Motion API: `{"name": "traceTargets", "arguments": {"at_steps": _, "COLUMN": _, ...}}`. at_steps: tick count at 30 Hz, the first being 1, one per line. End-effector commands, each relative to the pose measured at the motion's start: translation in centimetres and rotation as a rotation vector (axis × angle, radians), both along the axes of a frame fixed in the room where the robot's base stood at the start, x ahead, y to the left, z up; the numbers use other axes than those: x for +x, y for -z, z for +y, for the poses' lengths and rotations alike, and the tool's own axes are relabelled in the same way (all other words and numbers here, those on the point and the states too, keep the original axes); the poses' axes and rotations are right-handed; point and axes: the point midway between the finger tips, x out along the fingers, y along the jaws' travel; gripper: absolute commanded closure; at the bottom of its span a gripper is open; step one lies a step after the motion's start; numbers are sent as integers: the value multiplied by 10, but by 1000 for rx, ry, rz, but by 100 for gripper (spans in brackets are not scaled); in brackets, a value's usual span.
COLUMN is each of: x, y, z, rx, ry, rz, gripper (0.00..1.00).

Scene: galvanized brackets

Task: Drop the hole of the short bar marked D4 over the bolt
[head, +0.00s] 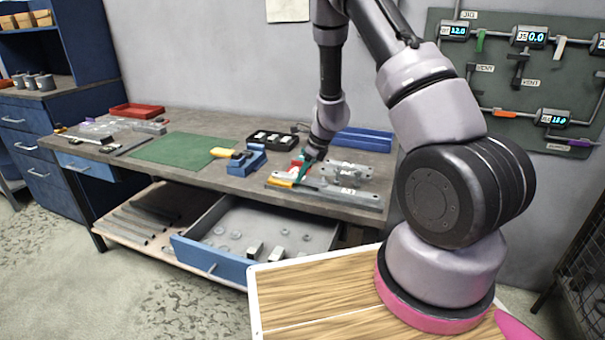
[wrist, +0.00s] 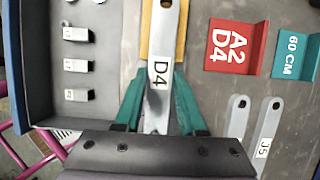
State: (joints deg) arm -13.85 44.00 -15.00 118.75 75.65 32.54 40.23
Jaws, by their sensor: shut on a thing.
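The short bar marked D4 (wrist: 160,48) is a light grey metal strip with a dark hole near its top end in the wrist view. My gripper (wrist: 159,82) is shut on it, with a teal finger on each side of the labelled part. The bar's far end lies over a yellow patch (wrist: 181,38). In the head view my gripper (head: 303,171) is low over the right part of the workbench, and the bar cannot be made out there. I cannot pick out the bolt in either view.
A red bracket marked A2 D4 (wrist: 236,47) and a teal 60 CM plate (wrist: 296,52) stand to the right, with bars near a J5 label (wrist: 264,149). An open drawer (head: 215,262) lies below the bench (head: 187,122). A blue vise (head: 246,162) and green mat (head: 172,151) are left.

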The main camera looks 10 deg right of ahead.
Motion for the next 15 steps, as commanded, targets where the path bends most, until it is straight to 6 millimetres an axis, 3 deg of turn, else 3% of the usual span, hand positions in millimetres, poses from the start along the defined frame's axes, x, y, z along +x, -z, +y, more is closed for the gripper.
{"name": "traceTargets", "arguments": {"at_steps": 7, "x": 0, "y": 0, "z": 0, "rx": 0, "ry": 0, "rz": 0, "gripper": 100}}
{"name": "traceTargets", "arguments": {"at_steps": 8, "x": 0, "y": 0, "z": 0, "rx": 0, "ry": 0, "rz": 0, "gripper": 53}}
{"name": "traceTargets", "arguments": {"at_steps": 10, "x": 0, "y": 0, "z": 0, "rx": 0, "ry": 0, "rz": 0, "gripper": 26}}
{"name": "traceTargets", "arguments": {"at_steps": 15, "x": 0, "y": 0, "z": 0, "rx": 0, "ry": 0, "rz": 0, "gripper": 26}}
